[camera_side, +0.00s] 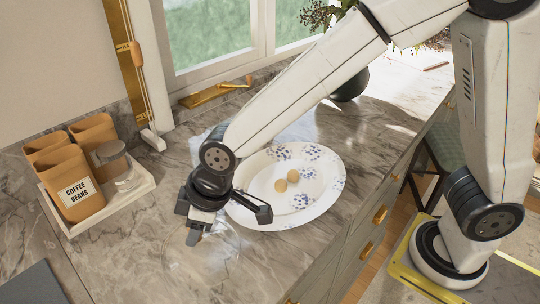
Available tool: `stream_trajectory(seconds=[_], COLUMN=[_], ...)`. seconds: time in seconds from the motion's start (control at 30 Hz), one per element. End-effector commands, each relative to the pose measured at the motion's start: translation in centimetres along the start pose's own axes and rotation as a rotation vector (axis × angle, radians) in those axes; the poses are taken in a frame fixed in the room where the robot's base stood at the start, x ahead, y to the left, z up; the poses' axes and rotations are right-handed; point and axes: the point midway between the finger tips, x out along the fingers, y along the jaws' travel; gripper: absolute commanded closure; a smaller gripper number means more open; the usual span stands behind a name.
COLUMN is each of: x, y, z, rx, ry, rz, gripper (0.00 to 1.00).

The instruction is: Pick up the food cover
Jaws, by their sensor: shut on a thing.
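The food cover (203,262) appears as a faint, see-through dome over the marble counter, left of and in front of the plate. Its outline is hard to make out. My gripper (198,230) points down at the top of this clear shape and is shut on it. The gripper's body hides part of the hold. I cannot tell whether the cover's rim touches the counter. A white oval plate (305,208) with blue flowers lies to the right, uncovered, with a few small round tan pieces of food (286,182) on it.
A white tray (127,205) with brown canisters (75,190) and a glass jar (117,165) stands at the left. A dark vase (351,86) with a plant stands at the back. The counter's front edge with drawers runs along the right.

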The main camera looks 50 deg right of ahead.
Motion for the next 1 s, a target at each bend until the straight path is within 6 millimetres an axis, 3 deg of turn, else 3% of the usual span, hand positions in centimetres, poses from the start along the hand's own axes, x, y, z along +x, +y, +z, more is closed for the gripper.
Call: stream_trajectory(seconds=[0.43,1.0], x=[-6.6,-11.9], y=[-1.1,-2.9], z=[1.8,7.0], rx=[-0.001,-0.001], ry=[0.007,0.005], rz=[0.001,0.0], gripper=[1.0,1.0])
